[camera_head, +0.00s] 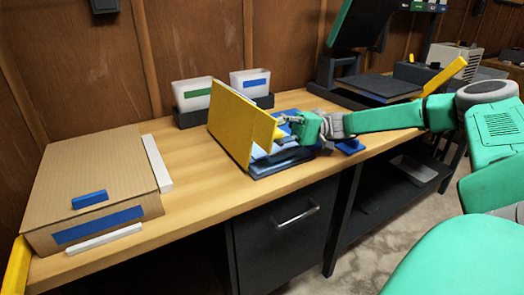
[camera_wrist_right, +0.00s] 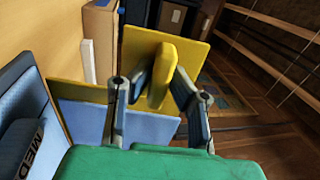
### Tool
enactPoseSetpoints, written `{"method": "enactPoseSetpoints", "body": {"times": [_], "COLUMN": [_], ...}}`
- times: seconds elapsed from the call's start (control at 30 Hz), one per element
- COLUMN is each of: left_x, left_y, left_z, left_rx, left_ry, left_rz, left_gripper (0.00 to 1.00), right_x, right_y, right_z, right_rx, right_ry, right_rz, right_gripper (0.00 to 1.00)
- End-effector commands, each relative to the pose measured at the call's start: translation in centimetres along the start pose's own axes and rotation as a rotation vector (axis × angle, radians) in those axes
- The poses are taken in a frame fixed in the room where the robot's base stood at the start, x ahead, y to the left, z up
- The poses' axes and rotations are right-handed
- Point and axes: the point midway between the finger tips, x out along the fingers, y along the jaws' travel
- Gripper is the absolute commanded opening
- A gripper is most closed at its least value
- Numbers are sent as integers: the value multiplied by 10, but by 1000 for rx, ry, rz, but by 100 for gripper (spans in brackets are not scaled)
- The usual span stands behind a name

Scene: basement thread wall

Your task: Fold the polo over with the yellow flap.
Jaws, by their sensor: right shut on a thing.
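The yellow flap (camera_head: 240,125) stands tilted up from the folding place on the wooden table in the head view. In the right wrist view, the flap (camera_wrist_right: 195,50) is ahead, with a yellow tab (camera_wrist_right: 162,78) on it. My right gripper (camera_head: 287,122) is at the flap's right side; in the wrist view its fingers (camera_wrist_right: 161,86) are around the tab and shut on it. The polo (camera_head: 258,153), in blue and light blue, lies at the foot of the flap, partly hidden by flap and gripper. My left gripper is out of view.
A cardboard box (camera_head: 95,180) with a blue label stands at the left of the table. Two white bins (camera_head: 192,93) (camera_head: 250,80) stand behind the flap. A dark machine (camera_head: 355,45) is at the back right. Bare table (camera_head: 190,165) lies between box and flap.

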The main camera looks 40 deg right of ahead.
Motion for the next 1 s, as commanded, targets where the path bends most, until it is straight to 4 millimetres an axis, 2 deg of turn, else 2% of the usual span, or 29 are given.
{"method": "enactPoseSetpoints", "body": {"times": [0.03,0.3,0.9,0.93,0.97,1.0], "left_x": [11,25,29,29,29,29], "left_y": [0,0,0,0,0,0], "left_z": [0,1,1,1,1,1], "left_rx": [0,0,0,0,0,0], "left_ry": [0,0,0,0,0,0], "left_rz": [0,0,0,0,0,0], "left_gripper": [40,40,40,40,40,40], "right_x": [-6,-19,-22,-22,-22,-22], "right_y": [11,12,14,14,14,13], "right_z": [1,1,1,1,1,1], "right_rx": [8,6,13,13,13,13], "right_ry": [3,3,2,2,2,1], "right_rz": [-20,-32,-27,-27,-27,-28], "right_gripper": [0,0,0,22,32,34]}}
